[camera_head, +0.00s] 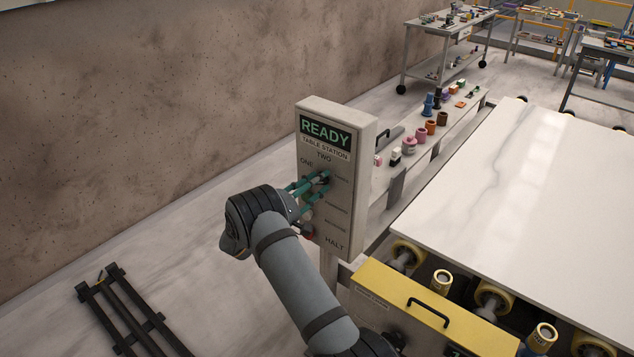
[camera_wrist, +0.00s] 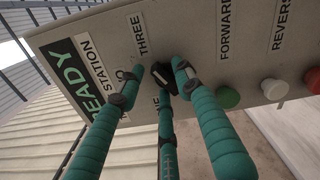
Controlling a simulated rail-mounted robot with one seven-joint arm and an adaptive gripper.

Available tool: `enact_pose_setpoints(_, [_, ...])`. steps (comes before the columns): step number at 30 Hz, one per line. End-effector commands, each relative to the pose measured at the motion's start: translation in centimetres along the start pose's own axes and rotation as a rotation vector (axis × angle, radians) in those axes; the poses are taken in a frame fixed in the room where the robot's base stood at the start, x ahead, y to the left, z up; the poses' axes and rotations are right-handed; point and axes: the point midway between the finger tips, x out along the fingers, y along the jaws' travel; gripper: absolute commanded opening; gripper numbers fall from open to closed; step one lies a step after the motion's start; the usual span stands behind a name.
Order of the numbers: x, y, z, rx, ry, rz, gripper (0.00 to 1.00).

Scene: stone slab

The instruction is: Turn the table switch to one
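The table station panel (camera_head: 362,150) is a pale upright box with a green READY display (camera_head: 325,132) and labels ONE, TWO and THREE around its switch. The black switch knob (camera_wrist: 164,71) is partly hidden by my fingers; which label it points to I cannot tell. My gripper (camera_head: 311,187) has green fingers and is at the panel face. In the wrist view, my gripper (camera_wrist: 158,74) has its fingers spread around the knob, with a gap at the left finger. The right finger is close beside the knob; contact is unclear.
A yellow-topped box (camera_head: 400,290) and a white stone slab (camera_head: 530,190) on rollers stand right of the panel. A shelf with coloured pots (camera_head: 430,127) runs behind it.

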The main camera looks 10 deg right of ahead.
Motion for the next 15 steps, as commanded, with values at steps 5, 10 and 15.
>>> enact_pose_setpoints(5, [-0.03,0.01,0.0,0.0,0.0,0.0,0.23])
enact_pose_setpoints(10, [-0.03,0.01,0.0,0.0,0.0,0.0,0.13])
enact_pose_setpoints(15, [-0.04,0.01,0.0,0.0,0.0,0.0,0.03])
